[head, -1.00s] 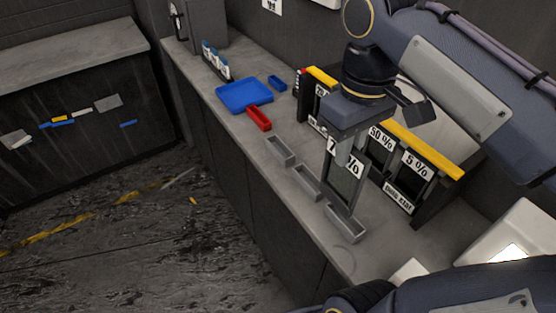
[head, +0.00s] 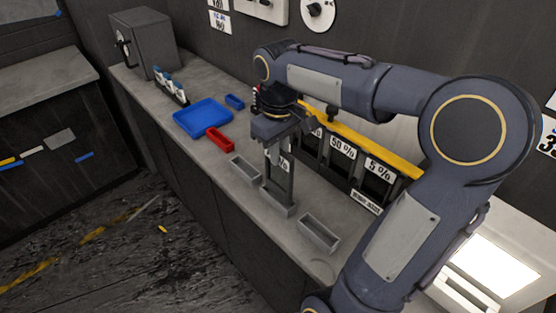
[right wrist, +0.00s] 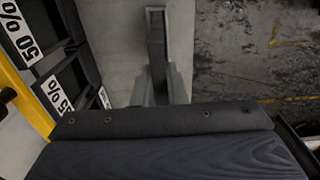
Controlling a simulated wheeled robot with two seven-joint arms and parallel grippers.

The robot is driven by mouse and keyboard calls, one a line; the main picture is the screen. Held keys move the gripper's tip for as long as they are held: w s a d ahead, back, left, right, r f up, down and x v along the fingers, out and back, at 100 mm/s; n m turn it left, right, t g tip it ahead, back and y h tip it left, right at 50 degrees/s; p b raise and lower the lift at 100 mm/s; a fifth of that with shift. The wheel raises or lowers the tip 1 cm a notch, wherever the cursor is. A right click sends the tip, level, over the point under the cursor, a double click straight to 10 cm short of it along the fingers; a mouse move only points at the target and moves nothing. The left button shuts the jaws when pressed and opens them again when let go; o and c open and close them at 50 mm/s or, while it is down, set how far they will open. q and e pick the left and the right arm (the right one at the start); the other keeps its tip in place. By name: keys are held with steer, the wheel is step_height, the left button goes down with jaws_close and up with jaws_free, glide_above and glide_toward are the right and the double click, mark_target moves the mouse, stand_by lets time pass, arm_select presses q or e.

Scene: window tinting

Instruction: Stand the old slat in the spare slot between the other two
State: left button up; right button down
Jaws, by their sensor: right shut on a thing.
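The old slat (head: 279,187), a dark framed panel with a white label ending in "%", hangs upright below my right gripper (head: 274,147). My right gripper is shut on its top end, and its fingers hide part of the label. The slat's lower end is at the middle grey slot (head: 285,210) of three in a row on the counter; I cannot tell whether it is inside or just above. The far slot (head: 245,170) and near slot (head: 319,232) look empty. In the right wrist view the gripper body hides much of the scene. My left gripper is not in view.
A yellow-topped rack (head: 385,155) of labelled dark panels stands behind the slots. A red tray (head: 219,139), a blue tray (head: 203,117) and a small blue box (head: 234,102) lie farther along the counter. A grey cabinet (head: 146,42) stands at the far end.

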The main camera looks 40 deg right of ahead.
mark_target(279, 174)
steer(key=shift+w+d+f, duration=0.1)
steer(key=shift+w+f, duration=0.05)
steer(key=shift+f, duration=0.8)
steer(key=shift+w+f, duration=0.1)
steer(key=shift+f, duration=0.85)
steer(key=shift+f, duration=0.2)
steer(key=c, duration=1.5)
jaws_free()
steer(key=shift+o, duration=0.2)
steer(key=shift+r, duration=0.15)
